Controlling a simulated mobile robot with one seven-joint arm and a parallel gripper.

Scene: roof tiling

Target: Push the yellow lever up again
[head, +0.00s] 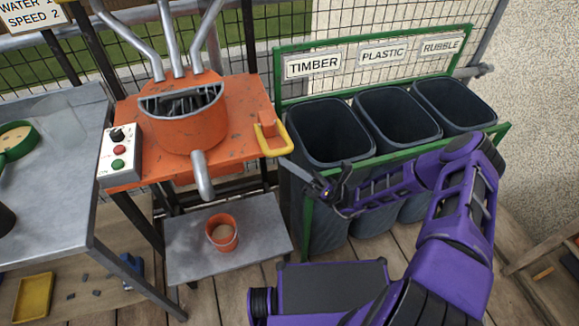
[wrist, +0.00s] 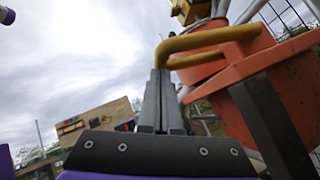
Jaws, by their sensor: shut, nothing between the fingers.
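The yellow lever (head: 286,142) is a U-shaped bar on the right edge of the orange machine (head: 180,133). It sticks outward from a small orange block and looks roughly level. My gripper (head: 284,161) is just below and in front of the lever's outer end, with its fingers shut and empty. In the wrist view the two grey fingers (wrist: 160,76) stand upright, pressed together. Their tips reach the underside of the yellow bar (wrist: 210,38) near its bent end. Whether they touch it I cannot tell.
Dark bins (head: 326,138) in a green frame (head: 393,155) stand right of the machine, close beside my arm. A control box (head: 118,155) is at the machine's left. A bucket (head: 221,232) sits on the low shelf (head: 180,251) below. A grey table (head: 60,185) is at left.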

